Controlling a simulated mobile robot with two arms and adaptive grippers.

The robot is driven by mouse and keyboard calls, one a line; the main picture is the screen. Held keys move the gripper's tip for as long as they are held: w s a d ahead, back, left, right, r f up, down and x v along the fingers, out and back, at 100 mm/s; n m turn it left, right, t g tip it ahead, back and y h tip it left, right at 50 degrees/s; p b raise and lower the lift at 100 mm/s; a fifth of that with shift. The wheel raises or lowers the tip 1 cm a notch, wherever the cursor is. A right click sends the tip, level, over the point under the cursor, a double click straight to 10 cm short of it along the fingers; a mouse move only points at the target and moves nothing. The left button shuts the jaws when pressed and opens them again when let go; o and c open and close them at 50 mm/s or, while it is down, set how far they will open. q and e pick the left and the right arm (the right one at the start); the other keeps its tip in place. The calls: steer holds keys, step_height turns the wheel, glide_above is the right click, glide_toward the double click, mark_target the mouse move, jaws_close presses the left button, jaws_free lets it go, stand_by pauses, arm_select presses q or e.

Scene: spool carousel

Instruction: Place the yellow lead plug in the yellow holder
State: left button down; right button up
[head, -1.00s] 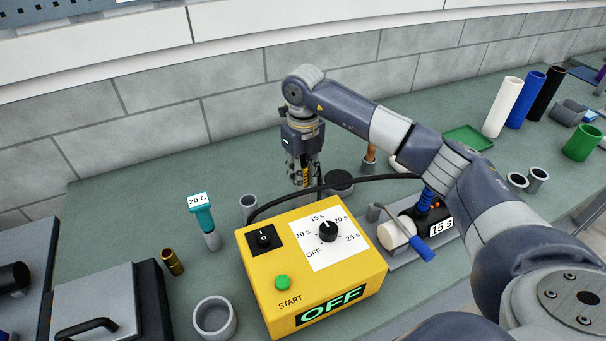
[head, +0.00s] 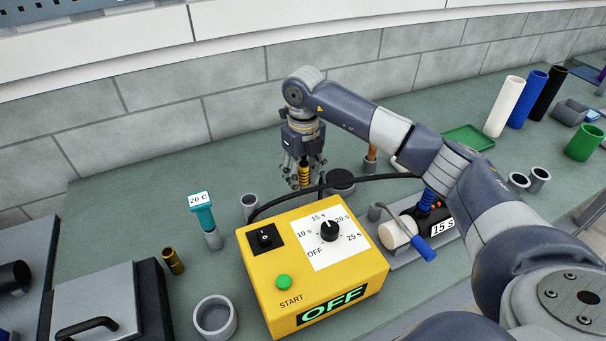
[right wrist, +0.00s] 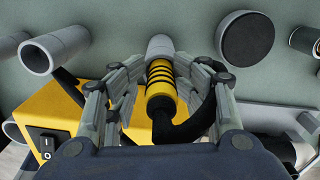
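The yellow lead plug (head: 305,176) has black rings and a black cable. It stands behind the yellow control box in the head view. In the right wrist view the plug (right wrist: 161,88) is in the middle, its far end meeting a grey cylinder (right wrist: 159,45). I cannot tell whether that cylinder is a holder or part of the plug. No yellow-coloured holder is clear to see. My right gripper (head: 304,178) points down around the plug, its fingers spread open; in the wrist view gaps show on both sides of the plug. My left gripper is not in view.
The yellow control box (head: 262,274) stands just in front, its display reading OFF. A grey tube (head: 249,206) and a black disc (head: 340,181) flank the plug. The black cable (head: 375,178) arches over to the right. The bench is clear at the back left.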

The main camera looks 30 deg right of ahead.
step_height(320, 180, up, 12)
steer(key=b, duration=0.3)
steer(key=shift+f, duration=0.25)
steer(key=shift+d+r, duration=0.1)
steer(key=shift+r, duration=0.6)
steer(key=shift+s+f, duration=0.1)
